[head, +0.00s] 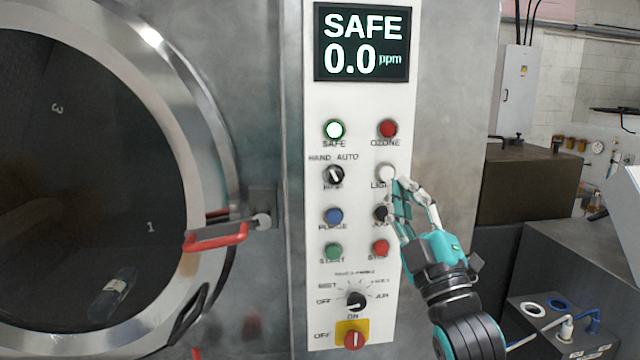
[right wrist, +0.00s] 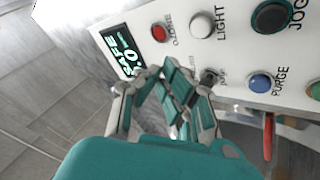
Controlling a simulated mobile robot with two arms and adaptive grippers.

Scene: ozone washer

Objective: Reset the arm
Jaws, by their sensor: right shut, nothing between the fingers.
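My right gripper (head: 397,183) is in front of the white control panel (head: 428,60), reaching up from the lower right. Its teal and grey fingers are closed together with nothing between them. In the head view the fingertips are beside the white LIGHT button (head: 387,173) and partly cover the black button below it. In the right wrist view the gripper (right wrist: 163,72) shows apart from the LIGHT button (right wrist: 202,24). I cannot tell whether it touches the panel. My left gripper is not in view.
The washer's round door (head: 190,70) with a red-handled latch (head: 217,237) is at left. The display (head: 362,42) reads SAFE 0.0 ppm, and the SAFE lamp (head: 334,129) is lit. A grey cabinet (head: 590,240) stands at right. Knobs (head: 355,299) line the panel's lower part.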

